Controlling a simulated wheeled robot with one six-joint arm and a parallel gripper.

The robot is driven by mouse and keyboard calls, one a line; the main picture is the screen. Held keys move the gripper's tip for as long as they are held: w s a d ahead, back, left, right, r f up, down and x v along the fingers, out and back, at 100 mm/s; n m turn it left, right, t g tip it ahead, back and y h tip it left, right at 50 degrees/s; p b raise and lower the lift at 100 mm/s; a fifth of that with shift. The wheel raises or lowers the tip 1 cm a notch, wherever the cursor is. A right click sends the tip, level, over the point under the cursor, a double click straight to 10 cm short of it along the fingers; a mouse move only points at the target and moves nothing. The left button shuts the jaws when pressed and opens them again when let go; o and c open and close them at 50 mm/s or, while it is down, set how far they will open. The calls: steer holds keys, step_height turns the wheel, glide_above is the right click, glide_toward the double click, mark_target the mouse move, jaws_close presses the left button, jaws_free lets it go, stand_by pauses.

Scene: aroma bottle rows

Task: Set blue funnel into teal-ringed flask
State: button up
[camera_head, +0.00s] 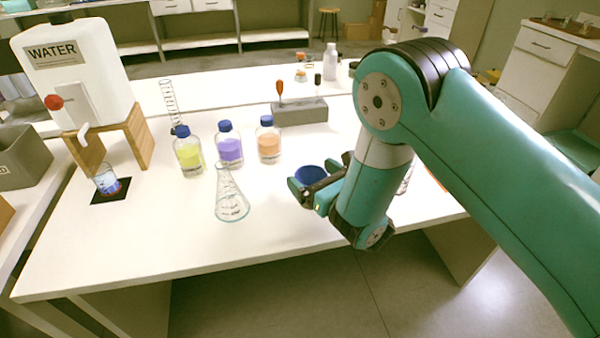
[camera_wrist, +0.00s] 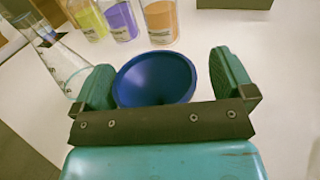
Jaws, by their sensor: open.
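The blue funnel (camera_head: 309,173) is wide mouth up at my gripper, partly hidden by it in the head view. In the wrist view, the funnel (camera_wrist: 155,78) shows between the two fingers, nearer the left one, with a clear gap on its right. My gripper (camera_head: 318,178) is open; its fingers also show in the wrist view (camera_wrist: 164,76). A clear conical flask (camera_head: 232,204) stands upright on the table, left of my gripper, with a teal tint around its base. The flask (camera_wrist: 66,68) is at the upper left of the wrist view. The funnel's stem is hidden.
Bottles of yellow (camera_head: 188,155), purple (camera_head: 230,148) and orange liquid (camera_head: 268,143) stand behind the flask. A grey block (camera_head: 300,113) holds a red-handled tool. A water tank (camera_head: 75,75) and a beaker (camera_head: 107,181) are left. The table front is clear.

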steer(key=shift+a, duration=0.35)
steer(key=c, duration=0.9)
